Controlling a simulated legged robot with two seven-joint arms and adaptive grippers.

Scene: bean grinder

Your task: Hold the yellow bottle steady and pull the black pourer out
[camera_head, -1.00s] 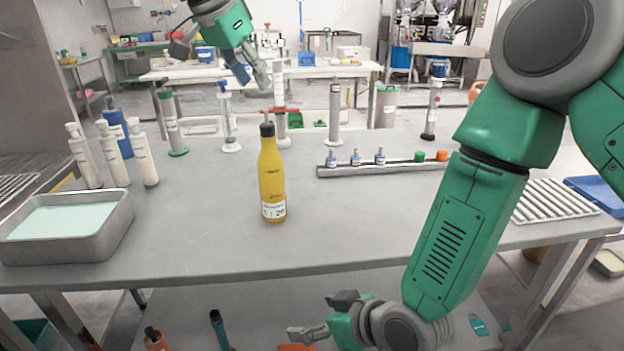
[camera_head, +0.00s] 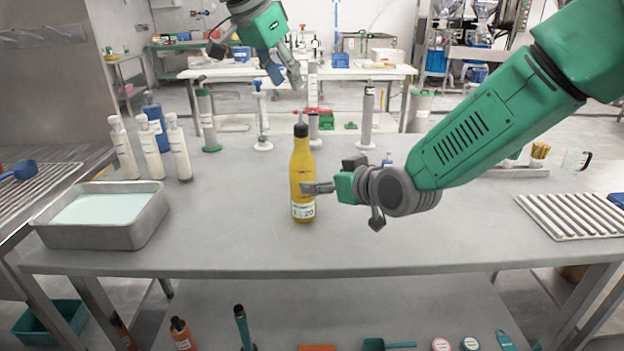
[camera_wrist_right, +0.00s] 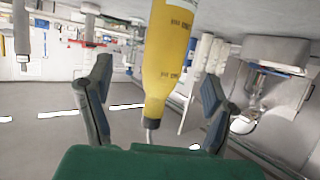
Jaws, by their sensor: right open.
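The yellow bottle (camera_head: 301,165) stands upright on the grey table (camera_head: 240,235), with the black pourer (camera_head: 300,130) in its neck. My right gripper (camera_head: 330,176) is open at the bottle's right side in the head view, one finger overlapping its body. In the right wrist view the bottle (camera_wrist_right: 168,60) appears inverted between the spread fingers, with gaps on both sides; the pourer (camera_wrist_right: 152,124) points down the picture. My left gripper (camera_head: 284,74) hangs above and behind the bottle, fingers apart and empty, clear of the pourer.
A metal tray of pale liquid (camera_head: 103,215) and white bottles (camera_head: 152,150) stand at the left. Cylinders on stands (camera_head: 367,115) line the back. A ribbed rack (camera_head: 575,215) lies at the right. The table front is free; my right forearm hides part of the back right.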

